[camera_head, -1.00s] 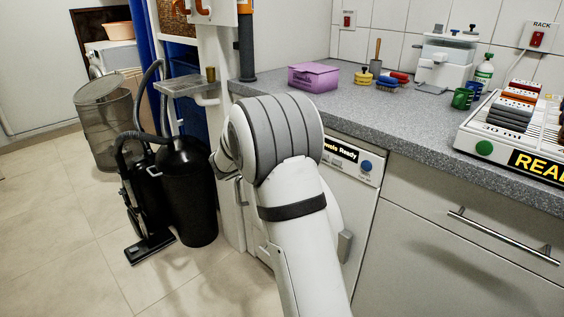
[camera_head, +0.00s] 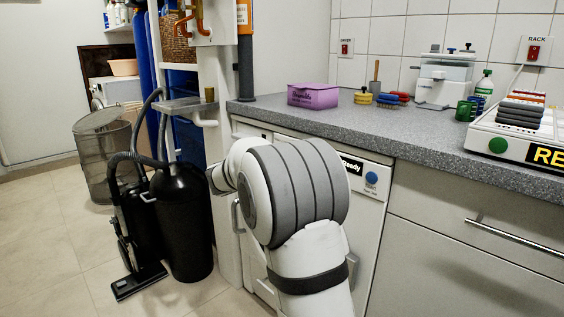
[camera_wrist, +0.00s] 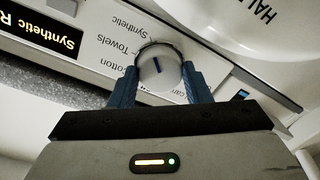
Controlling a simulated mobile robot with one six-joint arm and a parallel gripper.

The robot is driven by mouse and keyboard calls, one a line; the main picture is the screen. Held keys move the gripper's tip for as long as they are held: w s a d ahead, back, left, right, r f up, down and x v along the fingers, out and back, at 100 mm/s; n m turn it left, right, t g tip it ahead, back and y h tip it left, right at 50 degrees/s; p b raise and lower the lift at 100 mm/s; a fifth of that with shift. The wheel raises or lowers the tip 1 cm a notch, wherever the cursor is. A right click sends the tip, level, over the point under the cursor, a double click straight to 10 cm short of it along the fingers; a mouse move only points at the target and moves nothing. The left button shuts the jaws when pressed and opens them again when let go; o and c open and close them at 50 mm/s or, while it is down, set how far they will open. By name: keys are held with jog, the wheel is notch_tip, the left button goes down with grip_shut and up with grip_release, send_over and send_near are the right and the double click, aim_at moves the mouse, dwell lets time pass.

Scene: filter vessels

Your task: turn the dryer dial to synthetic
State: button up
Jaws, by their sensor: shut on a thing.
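In the wrist view my gripper (camera_wrist: 160,75) is shut on the white dial (camera_wrist: 156,58), with one blue finger on each side. A blue line on the dial points up in the picture, leaning slightly left. The upside-down words Synthetic, Towels and Cotton are printed beside it. The panel's display (camera_wrist: 39,32) reads "Synthetic R", its end cut off. In the head view the white dryer (camera_head: 374,213) stands under the counter, and the end of its display (camera_head: 352,165) reads "Ready". My arm hides the dial and my gripper there.
A blue knob (camera_head: 371,178) sits right of the display. Drawers (camera_head: 470,210) lie right of the dryer, under the grey counter (camera_head: 400,120). A black vacuum cleaner (camera_head: 128,220) and a wire bin (camera_head: 103,150) stand at left. The floor at front left is clear.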

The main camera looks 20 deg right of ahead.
jog(key=shift+s+d, duration=0.1)
jog(key=shift+d, duration=0.1)
jog(key=o, duration=1)
jog(key=shift+a, duration=0.1)
jog(key=p+v, duration=0.2)
jog(key=v, duration=0.5)
jog(key=shift+s+a, duration=0.1)
jog(key=shift+a, duration=0.3)
